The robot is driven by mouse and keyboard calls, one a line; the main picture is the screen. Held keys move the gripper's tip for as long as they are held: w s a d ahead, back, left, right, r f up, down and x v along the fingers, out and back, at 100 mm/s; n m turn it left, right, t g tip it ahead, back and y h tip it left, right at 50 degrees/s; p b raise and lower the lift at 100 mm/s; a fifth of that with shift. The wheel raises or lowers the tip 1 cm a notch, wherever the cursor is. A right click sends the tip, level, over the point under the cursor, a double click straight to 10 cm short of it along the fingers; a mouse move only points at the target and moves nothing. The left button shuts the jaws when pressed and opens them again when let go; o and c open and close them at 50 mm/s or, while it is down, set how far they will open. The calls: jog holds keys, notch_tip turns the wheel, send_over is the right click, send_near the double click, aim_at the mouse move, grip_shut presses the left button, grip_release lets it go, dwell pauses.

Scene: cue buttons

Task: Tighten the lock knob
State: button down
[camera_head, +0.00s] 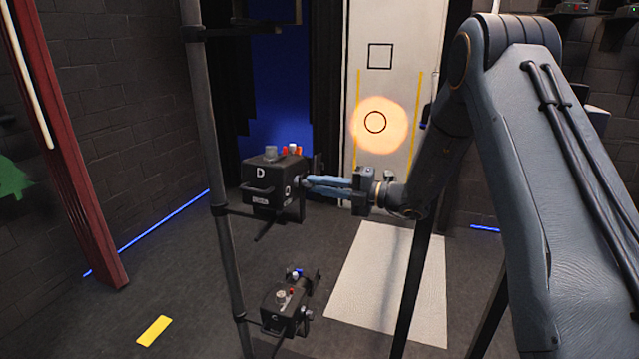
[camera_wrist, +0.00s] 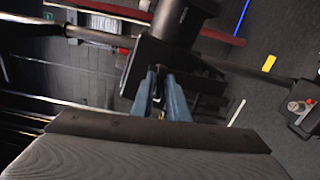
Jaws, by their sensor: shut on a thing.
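A black lamp box marked "D" (camera_head: 262,190) hangs on a dark vertical pole at the centre left in the head view. My gripper (camera_head: 308,186) reaches it from the right, with its blue fingers at the box's right side. In the wrist view the fingers (camera_wrist: 160,90) meet at the dark lamp housing (camera_wrist: 165,58). My gripper is shut on a small part there, which I take to be the lock knob. The knob itself is mostly hidden between the fingertips.
A second black lamp box (camera_head: 285,308) hangs lower on the pole (camera_head: 213,130). A white panel (camera_head: 395,70) behind carries a square outline and a circle lit by an orange spot. A pale mat (camera_head: 385,275) and a yellow strip (camera_head: 154,331) lie on the floor.

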jog(key=shift+m, duration=0.6)
jog(key=c, duration=1.8)
grip_release()
jog(key=shift+c, duration=0.2)
jog(key=b+v, duration=0.2)
jog(key=v, duration=0.5)
jog(key=shift+s+d+b, duration=0.15)
jog(key=shift+d+b, duration=0.25)
